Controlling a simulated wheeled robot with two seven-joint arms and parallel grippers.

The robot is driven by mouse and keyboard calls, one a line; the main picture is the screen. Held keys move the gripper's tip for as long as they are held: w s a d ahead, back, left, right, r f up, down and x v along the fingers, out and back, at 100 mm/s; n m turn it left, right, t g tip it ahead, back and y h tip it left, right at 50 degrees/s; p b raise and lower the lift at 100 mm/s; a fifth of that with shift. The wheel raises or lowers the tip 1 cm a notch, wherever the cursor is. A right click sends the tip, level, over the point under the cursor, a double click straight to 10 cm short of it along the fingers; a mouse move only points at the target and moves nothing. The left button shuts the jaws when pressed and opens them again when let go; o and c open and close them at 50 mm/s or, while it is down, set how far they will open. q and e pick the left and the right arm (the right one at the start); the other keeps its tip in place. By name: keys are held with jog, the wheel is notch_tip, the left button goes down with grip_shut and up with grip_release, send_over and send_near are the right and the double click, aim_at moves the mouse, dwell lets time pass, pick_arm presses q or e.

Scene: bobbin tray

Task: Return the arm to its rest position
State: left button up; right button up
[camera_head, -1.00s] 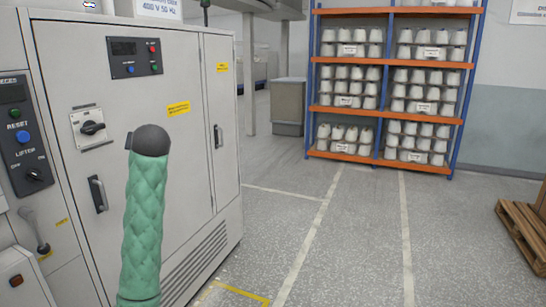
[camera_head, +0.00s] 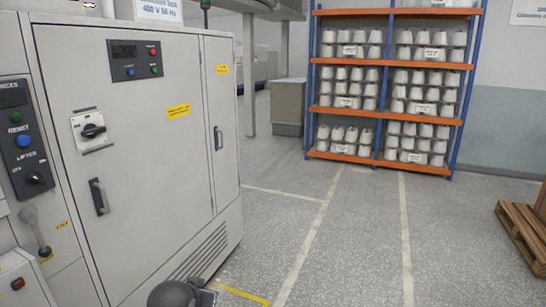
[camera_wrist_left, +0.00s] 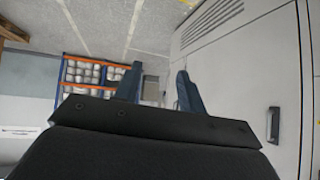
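In the left wrist view my left gripper (camera_wrist_left: 159,70) has its two dark fingers well apart, with nothing between them. Behind them show the floor, a shelf rack and the grey cabinet, with the picture turned upside down. In the head view only a dark, rounded part of my arm shows at the bottom edge, in front of the cabinet's foot. The left gripper's fingers cannot be made out there. My right gripper is in neither view.
A grey control cabinet (camera_head: 155,150) with handles and switches fills the left. A blue and orange rack (camera_head: 385,113) of white bobbins stands at the back. A wooden pallet (camera_head: 523,233) lies at the right edge. The floor between is clear.

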pick_arm(q)
jog(key=s+d+f+g, duration=0.1)
jog(key=s+f+g, duration=0.1)
jog(key=s+f, duration=0.5)
jog(key=s+d+f+g, duration=0.1)
jog(key=s+f+g, duration=0.1)
jog(key=s+f, duration=0.6)
jog(key=s+d+f+g+p, duration=0.1)
jog(key=s+f, duration=0.7)
jog(key=s, duration=0.9)
jog(key=shift+s+d+f+g+h, duration=0.25)
jog(key=shift+s+d+g+h, duration=0.25)
jog(key=shift+g, duration=0.6)
jog(key=shift+w, duration=0.15)
